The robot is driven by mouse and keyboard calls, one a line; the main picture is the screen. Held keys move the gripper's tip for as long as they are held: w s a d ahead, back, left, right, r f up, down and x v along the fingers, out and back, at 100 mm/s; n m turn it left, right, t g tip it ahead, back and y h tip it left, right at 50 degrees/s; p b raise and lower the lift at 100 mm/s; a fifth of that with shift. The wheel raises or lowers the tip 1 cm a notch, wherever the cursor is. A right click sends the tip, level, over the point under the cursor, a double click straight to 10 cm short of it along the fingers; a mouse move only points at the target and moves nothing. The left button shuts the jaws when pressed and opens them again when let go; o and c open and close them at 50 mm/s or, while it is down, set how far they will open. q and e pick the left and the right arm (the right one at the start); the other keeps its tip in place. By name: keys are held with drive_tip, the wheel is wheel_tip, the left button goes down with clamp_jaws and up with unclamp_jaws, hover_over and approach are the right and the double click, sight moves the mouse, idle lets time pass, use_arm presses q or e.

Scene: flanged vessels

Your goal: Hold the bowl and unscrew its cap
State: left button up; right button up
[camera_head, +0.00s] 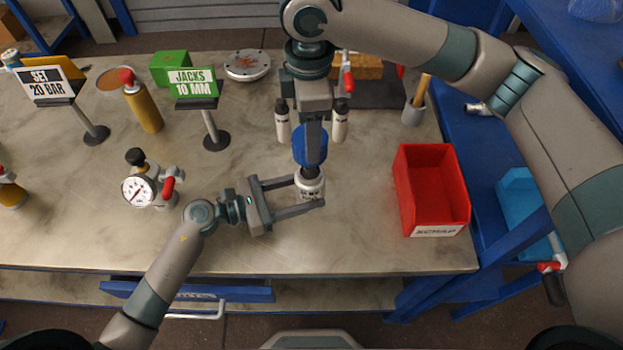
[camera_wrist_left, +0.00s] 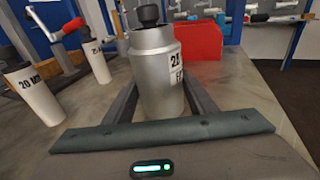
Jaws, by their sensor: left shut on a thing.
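The bowl is a grey cylinder with a black-lettered label (camera_head: 310,187), upright on the bench. My left gripper (camera_head: 310,192) reaches in from the left with its fingers on either side of it, shut on it. In the left wrist view the bowl (camera_wrist_left: 160,82) stands between the fingers, and a black cap (camera_wrist_left: 148,20) sits on its narrower neck. My right gripper (camera_head: 314,135) points straight down from above, its tips close over the cap. I see it edge-on, so its opening is hidden. A blue rounded part (camera_head: 300,147) shows behind its finger.
Two white bottles, left (camera_head: 282,124) and right (camera_head: 340,124), stand just behind. A red bin (camera_head: 433,190) is to the right. A gauge with a red valve (camera_head: 150,185), a yellow cylinder (camera_head: 144,106) and sign stands are left. The front bench is clear.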

use_arm(q)
drive_tip(key=o, duration=1)
drive_tip(key=v, duration=1.2)
drive_tip(key=shift+s, duration=0.1)
